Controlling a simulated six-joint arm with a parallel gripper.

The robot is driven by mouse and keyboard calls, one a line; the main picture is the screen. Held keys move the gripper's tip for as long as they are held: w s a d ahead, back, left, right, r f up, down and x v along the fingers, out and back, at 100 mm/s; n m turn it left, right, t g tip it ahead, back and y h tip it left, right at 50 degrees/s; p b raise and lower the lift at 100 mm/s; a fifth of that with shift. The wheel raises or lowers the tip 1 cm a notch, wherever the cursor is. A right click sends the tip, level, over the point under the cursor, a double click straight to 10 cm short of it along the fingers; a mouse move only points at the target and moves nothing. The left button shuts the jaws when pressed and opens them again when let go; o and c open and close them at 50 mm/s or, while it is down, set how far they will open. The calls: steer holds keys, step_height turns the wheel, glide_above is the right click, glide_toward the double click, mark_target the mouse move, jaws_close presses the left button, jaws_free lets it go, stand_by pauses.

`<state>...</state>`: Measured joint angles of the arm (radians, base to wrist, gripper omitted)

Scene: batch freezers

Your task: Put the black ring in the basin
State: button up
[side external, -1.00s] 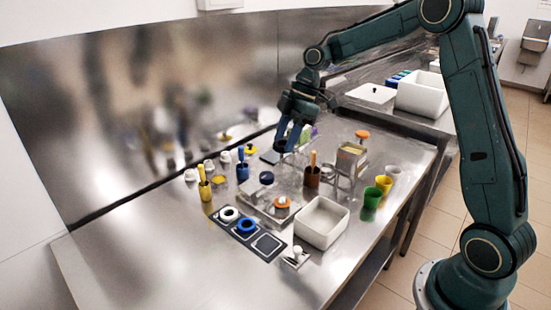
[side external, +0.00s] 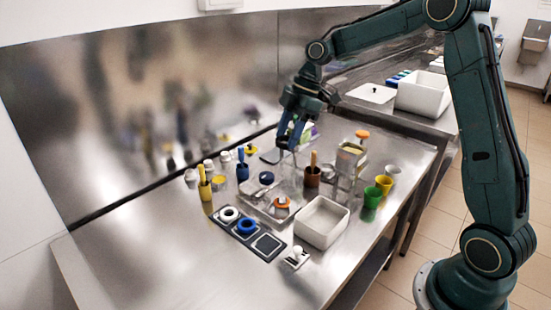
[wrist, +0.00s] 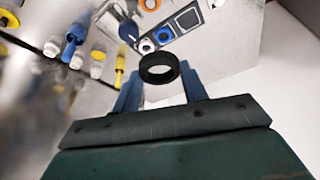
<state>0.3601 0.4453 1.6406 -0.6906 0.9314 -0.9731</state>
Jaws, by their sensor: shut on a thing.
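The black ring (wrist: 158,69) is between the blue fingers of my gripper (wrist: 160,73) in the wrist view. My gripper is shut on it. In the side view my gripper (side external: 289,145) hangs over the back part of the steel table, and the ring is too small to make out there. The basin (side external: 318,240), white and square, stands near the table's front edge, to the right of and nearer than my gripper. The basin's inside looks empty.
A dark tray (side external: 252,249) left of the basin holds a white ring (side external: 229,214) and a blue ring (side external: 246,227); its third square looks empty. Green and yellow cups (side external: 384,185) stand at right. Several handled pots and bottles stand around my gripper. The table's front left is clear.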

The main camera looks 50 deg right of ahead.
steer(key=s+d+f+n+g, duration=0.1)
steer(key=s+d+f+n, duration=0.1)
steer(key=s, duration=0.9)
steer(key=shift+s+f+n+g, duration=0.3)
steer(key=shift+f+n, duration=0.2)
steer(key=shift+n, duration=0.6)
steer(key=shift+f, duration=0.1)
glide_above(319, 230)
steer(key=d, duration=0.1)
steer(key=f, duration=1.6)
steer(key=shift+s+d, duration=0.1)
steer(key=shift+d, duration=0.1)
steer(key=shift+f, duration=1.9)
steer(key=shift+f, duration=0.1)
steer(key=o, duration=0.6)
steer(key=shift+o, duration=0.4)
